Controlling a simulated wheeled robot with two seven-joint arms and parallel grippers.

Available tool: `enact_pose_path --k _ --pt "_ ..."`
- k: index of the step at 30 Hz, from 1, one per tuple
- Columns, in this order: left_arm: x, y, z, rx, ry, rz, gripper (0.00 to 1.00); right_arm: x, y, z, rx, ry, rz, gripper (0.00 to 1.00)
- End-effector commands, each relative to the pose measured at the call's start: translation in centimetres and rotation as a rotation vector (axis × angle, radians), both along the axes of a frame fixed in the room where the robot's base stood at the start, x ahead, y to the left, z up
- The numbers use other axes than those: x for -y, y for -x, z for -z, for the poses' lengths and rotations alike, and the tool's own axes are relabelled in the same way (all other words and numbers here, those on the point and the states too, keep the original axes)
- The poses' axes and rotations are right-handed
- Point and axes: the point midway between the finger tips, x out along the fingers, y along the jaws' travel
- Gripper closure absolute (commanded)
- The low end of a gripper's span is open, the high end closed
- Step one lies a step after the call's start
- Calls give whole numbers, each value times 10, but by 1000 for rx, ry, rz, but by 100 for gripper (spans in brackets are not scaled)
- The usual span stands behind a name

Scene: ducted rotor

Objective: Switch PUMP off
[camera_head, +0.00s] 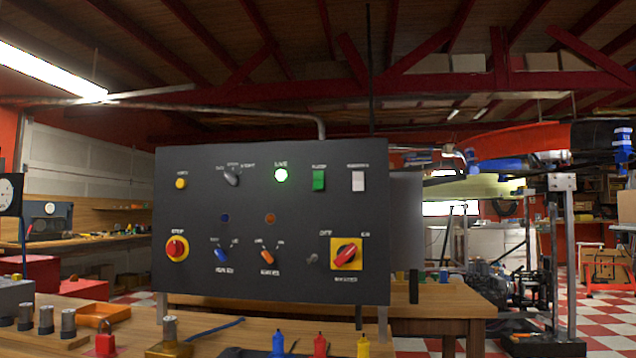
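A dark grey control panel (240,273) stands upright in front of me. Its labels are too small to read surely, so I cannot tell which control is PUMP. The top row has a yellow button (181,183), a grey selector knob (232,176), a lit green-white lamp (281,175), a green rocker (318,180) and a white rocker (358,181). Below are a red stop button on yellow (177,248), a tilted blue knob (221,254), a tilted orange knob (267,257) and a red rotary handle on a yellow plate (345,255). Neither gripper shows.
A wooden bench (435,300) stands behind the panel. In front, blue (278,343), red (320,345) and yellow (363,345) items stand along the bottom edge. An orange tray (103,313) and several metal cylinders sit at the lower left. A metal post stands at right.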

Motion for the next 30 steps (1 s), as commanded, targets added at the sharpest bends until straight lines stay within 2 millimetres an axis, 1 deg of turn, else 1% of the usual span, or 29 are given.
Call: enact_pose_path --k 1,4,5,30 --pt "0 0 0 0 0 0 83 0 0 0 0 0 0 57" --pt "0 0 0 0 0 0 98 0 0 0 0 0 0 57" --pt "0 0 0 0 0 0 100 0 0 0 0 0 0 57" --pt "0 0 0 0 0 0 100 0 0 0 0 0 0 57"
